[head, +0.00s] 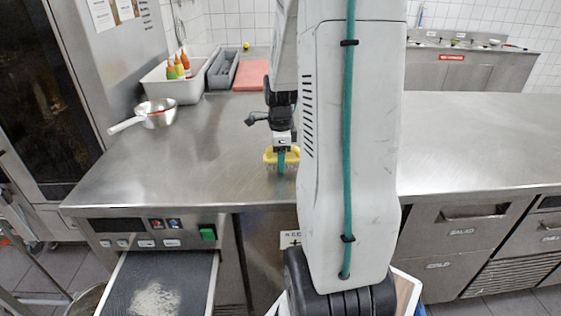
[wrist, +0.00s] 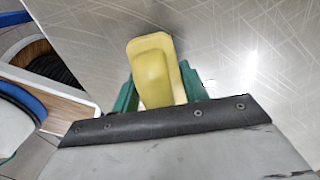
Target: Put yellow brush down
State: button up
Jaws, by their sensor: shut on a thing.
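The yellow brush (head: 269,155) is in my gripper (head: 282,160), over the front part of the steel counter (head: 190,165) in the head view. In the wrist view the yellow brush (wrist: 152,72) sits between the green fingers of my gripper (wrist: 158,88), with the scratched steel surface behind it. My gripper is shut on the brush. I cannot tell whether the brush touches the counter. Part of the counter is hidden behind my arm.
The counter around the brush is clear.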

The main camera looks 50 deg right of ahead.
jog(key=shift+f, duration=0.6)
jog(key=shift+f, duration=0.1)
